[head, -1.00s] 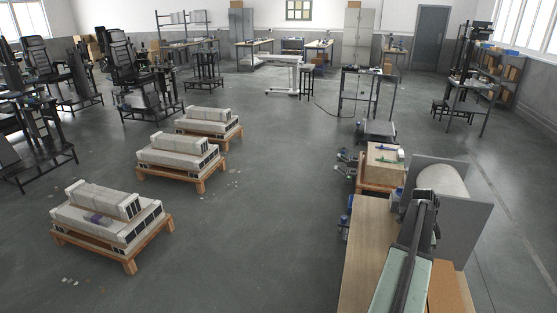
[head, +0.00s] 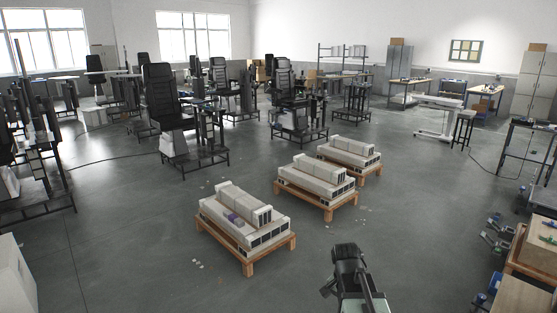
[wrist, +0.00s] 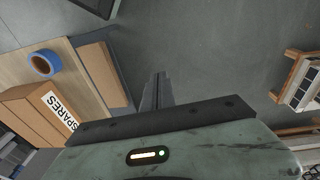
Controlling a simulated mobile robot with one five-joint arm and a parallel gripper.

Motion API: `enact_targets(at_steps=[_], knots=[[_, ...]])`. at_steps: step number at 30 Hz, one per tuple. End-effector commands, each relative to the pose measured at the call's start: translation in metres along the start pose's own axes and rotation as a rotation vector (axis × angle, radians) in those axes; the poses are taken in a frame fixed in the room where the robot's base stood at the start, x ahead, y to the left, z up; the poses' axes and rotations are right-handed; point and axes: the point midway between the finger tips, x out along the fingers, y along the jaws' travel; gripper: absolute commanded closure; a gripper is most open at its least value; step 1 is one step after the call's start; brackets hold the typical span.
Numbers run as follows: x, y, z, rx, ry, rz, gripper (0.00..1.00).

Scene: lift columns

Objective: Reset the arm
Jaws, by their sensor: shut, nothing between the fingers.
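My arm (head: 350,272) rises at the bottom of the head view, right of the middle, with its dark upper end over the floor. I cannot clearly make out my gripper's fingers there. In the wrist view my gripper (wrist: 158,90) shows as narrow dark fingers close together beyond a dark bar. It is shut and empty, with grey floor behind it. It touches nothing that I can see.
In the wrist view a wooden bench top (wrist: 22,57) holds blue tape (wrist: 44,64) and a box marked SPARES (wrist: 37,117). Pale columns lie on low wooden pallets (head: 246,268). Open floor (head: 140,240) lies left of them. Workstations with black chairs (head: 165,95) stand farther back.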

Motion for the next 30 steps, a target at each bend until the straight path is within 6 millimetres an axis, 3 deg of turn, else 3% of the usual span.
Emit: enact_targets(at_steps=[1, 3, 6, 12, 30], knots=[[-0.004, -0.009, 0.034, -0.14, -0.017, -0.017, 1.0], [-0.006, -0.012, 0.063, -0.349, -0.044, -0.044, 1.0], [-0.007, -0.006, 0.076, -0.564, -0.069, -0.077, 1.0], [-0.008, -0.015, 0.086, -0.81, -0.077, -0.098, 1.0], [-0.008, -0.016, 0.088, -0.83, -0.075, -0.099, 1.0]])
